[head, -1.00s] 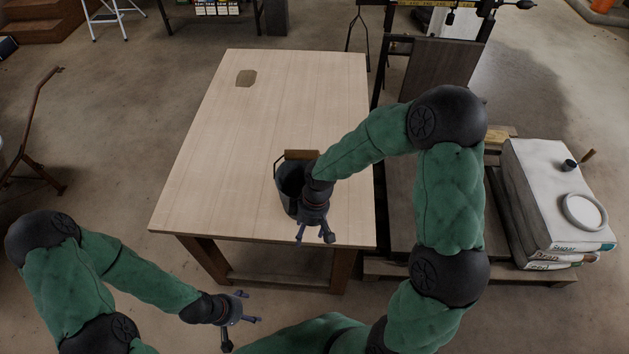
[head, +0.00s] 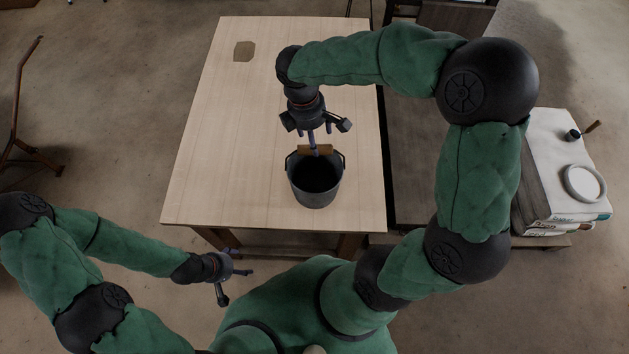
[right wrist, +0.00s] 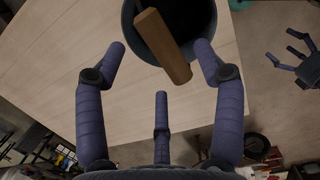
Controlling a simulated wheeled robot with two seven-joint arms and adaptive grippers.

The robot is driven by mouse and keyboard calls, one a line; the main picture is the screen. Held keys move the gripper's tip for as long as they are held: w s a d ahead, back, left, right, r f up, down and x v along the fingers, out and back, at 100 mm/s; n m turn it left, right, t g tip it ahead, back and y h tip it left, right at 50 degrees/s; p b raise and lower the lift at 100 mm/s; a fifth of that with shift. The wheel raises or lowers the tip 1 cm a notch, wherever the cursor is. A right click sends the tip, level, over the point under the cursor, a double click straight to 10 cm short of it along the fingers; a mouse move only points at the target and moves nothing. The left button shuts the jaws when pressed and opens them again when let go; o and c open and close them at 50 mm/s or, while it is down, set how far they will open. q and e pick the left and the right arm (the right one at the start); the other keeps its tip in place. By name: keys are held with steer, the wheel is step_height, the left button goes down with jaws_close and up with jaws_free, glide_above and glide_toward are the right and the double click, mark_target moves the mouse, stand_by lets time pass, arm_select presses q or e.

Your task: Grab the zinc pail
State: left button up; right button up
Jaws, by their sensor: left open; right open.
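The zinc pail (head: 316,190) stands upright on the wooden table near its front edge, dark inside. Its wooden handle grip (head: 314,150) is at the pail's far side. My right gripper (head: 313,146) is open just above and behind the pail, pointing down at the handle grip. In the right wrist view the wooden grip (right wrist: 163,46) lies across the pail's rim (right wrist: 129,22), between and ahead of the open fingers. I cannot tell whether any finger touches it. My left gripper (head: 236,276) is open and empty, off the table's front left.
The wooden table (head: 220,150) is mostly clear, with a flat brown piece (head: 244,51) at its far left. Stacked white bags (head: 560,165) with a round white dish (head: 584,183) lie to the right. A rusty metal stand (head: 20,120) is at the far left.

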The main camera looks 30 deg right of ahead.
steer(key=shift+w+d+f+b, duration=0.1)
steer(key=shift+f+b, duration=0.2)
steer(key=shift+f, duration=1.15)
steer(key=shift+d+f+b, duration=0.1)
steer(key=shift+f+b, duration=0.15)
steer(key=shift+f, duration=1.2)
steer(key=shift+f, duration=0.25)
steer(key=shift+c, duration=0.2)
jaws_close()
